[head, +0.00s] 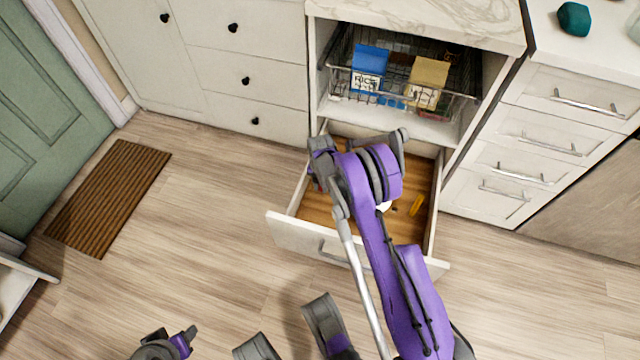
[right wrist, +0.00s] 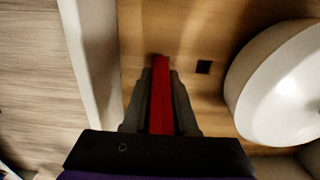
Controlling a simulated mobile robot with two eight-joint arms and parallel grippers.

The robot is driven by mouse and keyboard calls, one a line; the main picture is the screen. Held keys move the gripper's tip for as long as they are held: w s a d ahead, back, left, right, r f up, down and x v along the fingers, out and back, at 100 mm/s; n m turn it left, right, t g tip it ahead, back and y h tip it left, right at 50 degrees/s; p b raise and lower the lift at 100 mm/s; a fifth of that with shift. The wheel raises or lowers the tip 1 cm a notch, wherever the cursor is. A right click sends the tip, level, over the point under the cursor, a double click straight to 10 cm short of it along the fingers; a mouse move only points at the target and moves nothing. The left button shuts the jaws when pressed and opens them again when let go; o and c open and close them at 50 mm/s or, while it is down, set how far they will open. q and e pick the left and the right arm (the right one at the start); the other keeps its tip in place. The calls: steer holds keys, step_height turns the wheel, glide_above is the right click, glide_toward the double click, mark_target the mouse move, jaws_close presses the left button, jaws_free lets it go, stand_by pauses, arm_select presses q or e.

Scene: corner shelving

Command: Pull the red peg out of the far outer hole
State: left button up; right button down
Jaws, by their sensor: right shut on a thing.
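The red peg (right wrist: 160,98) is in the right wrist view, between the two grey fingers of my right gripper (right wrist: 161,80), which is shut on it. The peg's far end points at the wooden drawer floor; I cannot tell whether it is still in a hole. In the head view my right arm reaches into the open drawer (head: 290,229) and largely hides the gripper and peg. My left gripper (head: 178,343) is at the lower left, partly cut off, above the floor.
A white round bowl (right wrist: 285,85) stands right of the hole, close to my right gripper. The drawer's pale side wall (right wrist: 92,60) runs along the left. A wire basket (head: 340,85) with boxes sits above.

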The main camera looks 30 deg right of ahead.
steer(key=shift+p, duration=0.3)
steer(key=shift+r, duration=0.35)
steer(key=shift+d+r+p, duration=0.1)
steer(key=shift+r+p, duration=1.25)
steer(key=shift+r, duration=1.05)
